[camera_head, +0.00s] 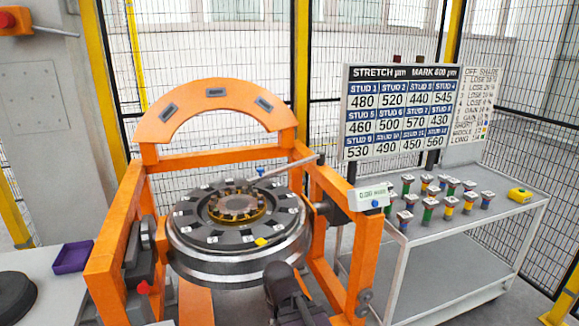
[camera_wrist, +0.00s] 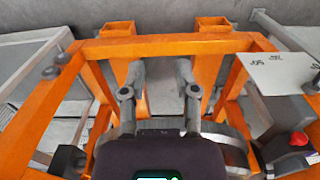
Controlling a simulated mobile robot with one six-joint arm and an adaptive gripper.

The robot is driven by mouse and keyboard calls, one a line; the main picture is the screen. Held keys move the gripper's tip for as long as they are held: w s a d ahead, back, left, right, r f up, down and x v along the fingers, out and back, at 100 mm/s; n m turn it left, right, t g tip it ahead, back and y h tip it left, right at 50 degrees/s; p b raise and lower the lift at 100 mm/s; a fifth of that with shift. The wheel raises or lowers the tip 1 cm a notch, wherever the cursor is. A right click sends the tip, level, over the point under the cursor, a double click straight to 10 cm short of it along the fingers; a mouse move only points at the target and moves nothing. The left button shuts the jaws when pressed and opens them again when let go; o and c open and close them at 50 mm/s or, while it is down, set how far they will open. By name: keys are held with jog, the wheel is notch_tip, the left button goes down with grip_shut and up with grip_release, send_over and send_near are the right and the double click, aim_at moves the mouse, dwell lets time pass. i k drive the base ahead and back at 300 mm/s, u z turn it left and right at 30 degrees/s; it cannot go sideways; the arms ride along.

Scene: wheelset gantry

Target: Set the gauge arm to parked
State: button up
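The gauge arm (camera_head: 290,165) is a thin grey rod with a blue piece near its inner end. It reaches from the right side of the orange gantry over the round wheelset (camera_head: 240,270), tilted slightly up to the right. A small gauge readout (camera_head: 370,197) sits on the right post; its digits are hard to read. My gripper (camera_wrist: 160,94) has its two fingers apart with nothing between them, above the orange frame in the wrist view. The gauge arm cannot be made out in the wrist view. A dark part of my arm shows low in the head view, in front of the wheelset.
The orange gantry frame (camera_head: 115,235) surrounds the wheelset, with a red knob (camera_head: 144,287) low on its left. A grey cart (camera_head: 440,225) at right holds several coloured studs and a yellow device (camera_head: 519,195). A purple tray (camera_head: 72,257) lies at left. Mesh fencing stands behind.

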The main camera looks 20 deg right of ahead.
aim_at(320, 157)
jog(key=k, duration=1.3)
jog(key=z, duration=0.35)
jog(key=i, duration=1.9)
jog(key=u, duration=0.3)
